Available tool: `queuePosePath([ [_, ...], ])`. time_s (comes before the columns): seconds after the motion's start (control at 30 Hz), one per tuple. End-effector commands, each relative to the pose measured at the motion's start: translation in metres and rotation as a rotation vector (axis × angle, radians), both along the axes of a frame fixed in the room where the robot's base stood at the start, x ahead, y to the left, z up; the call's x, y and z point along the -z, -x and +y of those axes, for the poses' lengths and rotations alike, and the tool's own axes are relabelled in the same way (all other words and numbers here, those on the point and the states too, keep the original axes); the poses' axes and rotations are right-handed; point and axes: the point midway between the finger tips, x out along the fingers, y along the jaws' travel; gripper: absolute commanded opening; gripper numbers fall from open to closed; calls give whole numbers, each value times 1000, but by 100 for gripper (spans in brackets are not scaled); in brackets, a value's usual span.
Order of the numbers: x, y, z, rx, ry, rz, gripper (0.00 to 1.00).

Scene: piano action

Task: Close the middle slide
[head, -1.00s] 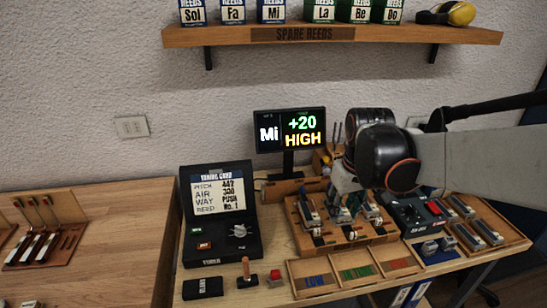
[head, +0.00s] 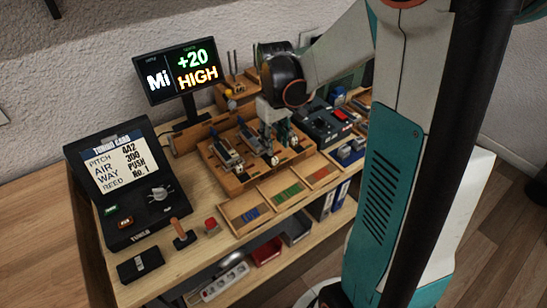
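A wooden block (head: 238,183) on the bench carries three slides in a row. The right slide is partly hidden by my gripper (head: 274,128). My gripper points down over the right part of the block, close to the middle and right slides. Its fingers are small and dark against the slides, so I cannot tell whether they are open or touch a slide.
A monitor (head: 184,72) behind the block reads Mi, +20, HIGH. A tuning case (head: 125,181) stands at the left. Coloured trays (head: 245,213) lie in front of the block. A dark control box (head: 322,124) stands right of it. A small upright wooden-handled tool (head: 181,234) stands front left.

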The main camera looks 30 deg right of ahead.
Motion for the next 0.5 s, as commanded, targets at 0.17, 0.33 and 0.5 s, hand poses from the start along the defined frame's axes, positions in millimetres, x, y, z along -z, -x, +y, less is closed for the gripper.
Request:
queuePosePath([
  [0.17, 36, 0, 0, 0, 0, 0, 37],
  [0.33, 55, 0, 0, 0, 0, 0, 37],
  [0.5, 62, 0, 0, 0, 0, 0, 37],
])
